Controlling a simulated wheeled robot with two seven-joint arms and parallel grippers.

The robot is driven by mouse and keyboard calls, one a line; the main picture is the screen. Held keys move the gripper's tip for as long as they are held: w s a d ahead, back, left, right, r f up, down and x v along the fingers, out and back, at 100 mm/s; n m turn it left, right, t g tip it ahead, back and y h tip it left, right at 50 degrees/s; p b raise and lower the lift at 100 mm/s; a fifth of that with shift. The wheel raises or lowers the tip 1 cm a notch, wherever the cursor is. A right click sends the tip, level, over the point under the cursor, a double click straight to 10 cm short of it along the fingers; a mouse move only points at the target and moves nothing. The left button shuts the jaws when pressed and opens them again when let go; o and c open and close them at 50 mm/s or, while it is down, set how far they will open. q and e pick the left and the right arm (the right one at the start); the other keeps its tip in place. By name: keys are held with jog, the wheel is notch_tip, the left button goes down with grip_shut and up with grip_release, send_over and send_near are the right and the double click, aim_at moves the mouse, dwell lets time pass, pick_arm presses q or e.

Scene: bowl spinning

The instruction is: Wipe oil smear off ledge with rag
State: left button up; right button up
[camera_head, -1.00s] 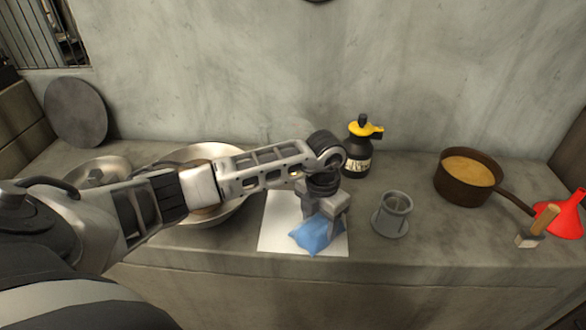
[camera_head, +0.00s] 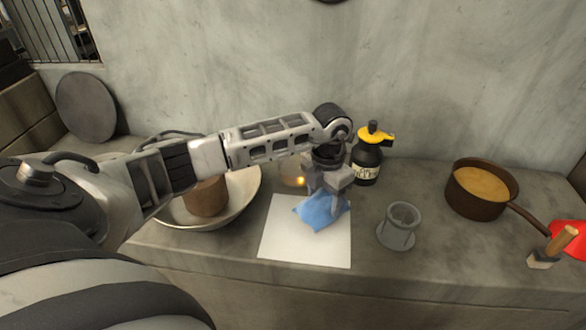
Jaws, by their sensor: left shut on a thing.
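My left gripper (camera_head: 328,190) reaches in from the left and is shut on a blue rag (camera_head: 322,212). The rag is over the back right part of a white sheet (camera_head: 300,246) on the grey stone ledge (camera_head: 450,275). I cannot tell whether the rag touches the sheet. No oil smear can be made out; the rag and arm hide part of the surface. A small amber-coloured spot, apparently glassy (camera_head: 294,177), shows behind the sheet, partly hidden by the arm. My right gripper is not in view.
A wide metal bowl (camera_head: 243,200) with a brown block (camera_head: 207,198) stands left, under my arm. A black bottle with yellow top (camera_head: 367,160) stands close behind the gripper. A grey cup (camera_head: 400,226), brown pan (camera_head: 477,200), brush (camera_head: 556,245) and red funnel (camera_head: 570,240) are to the right.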

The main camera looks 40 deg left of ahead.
pick_arm(q)
jog(key=shift+w+r, duration=0.1)
jog(key=shift+r, duration=2.25)
